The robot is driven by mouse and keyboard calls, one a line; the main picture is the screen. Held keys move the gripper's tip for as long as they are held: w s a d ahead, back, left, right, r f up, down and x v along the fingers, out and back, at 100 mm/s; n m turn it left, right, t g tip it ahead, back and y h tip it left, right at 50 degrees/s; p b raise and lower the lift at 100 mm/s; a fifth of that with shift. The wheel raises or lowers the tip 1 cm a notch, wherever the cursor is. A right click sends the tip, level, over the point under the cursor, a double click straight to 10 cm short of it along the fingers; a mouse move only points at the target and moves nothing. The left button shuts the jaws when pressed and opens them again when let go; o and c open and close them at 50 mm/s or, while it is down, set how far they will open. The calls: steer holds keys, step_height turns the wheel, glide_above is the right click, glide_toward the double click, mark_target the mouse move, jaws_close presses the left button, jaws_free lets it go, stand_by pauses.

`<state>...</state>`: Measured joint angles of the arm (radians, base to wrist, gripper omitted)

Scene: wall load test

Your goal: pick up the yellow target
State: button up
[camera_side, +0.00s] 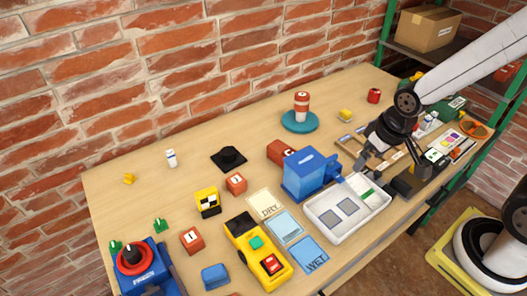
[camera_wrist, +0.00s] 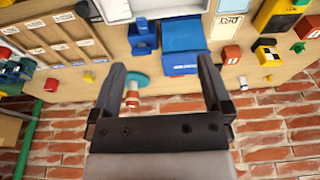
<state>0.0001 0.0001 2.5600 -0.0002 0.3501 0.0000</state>
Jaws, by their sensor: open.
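A yellow block with black and white squares (camera_side: 208,202) stands on the table left of centre; it fits the yellow target best. It also shows in the wrist view (camera_wrist: 267,53), right of the jaws. Other yellow things are a small yellow piece (camera_side: 129,179) at the far left and a yellow block (camera_side: 345,115) near the back. My gripper (camera_side: 392,163) is at the right side of the table, far from the checkered block. In the wrist view my gripper (camera_wrist: 160,68) is open, with nothing held between its fingers.
A blue box (camera_side: 304,178) and a white tray (camera_side: 350,222) stand between my gripper and the checkered block. A red cube (camera_side: 236,184) is close beside that block, and a yellow truck (camera_side: 257,252) is in front. The brick wall (camera_side: 150,90) bounds the back.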

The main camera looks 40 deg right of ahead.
steer(key=shift+c, duration=1.2)
steer(key=m+g+y, duration=0.1)
steer(key=m+y, duration=1.2)
steer(key=m, duration=0.6)
glide_toward(213, 189)
steer(key=a, duration=0.1)
steer(key=a+f, duration=0.1)
steer(key=a, duration=0.1)
steer(key=shift+s+a+f, duration=0.1)
steer(key=shift+s+f, duration=0.15)
steer(key=shift+s, duration=0.15)
steer(key=shift+w+a+f+m, duration=0.25)
steer(key=shift+w+a+m, duration=0.15)
steer(key=shift+w, duration=0.15)
steer(key=shift+a, duration=0.1)
steer(key=shift+x, duration=1.2)
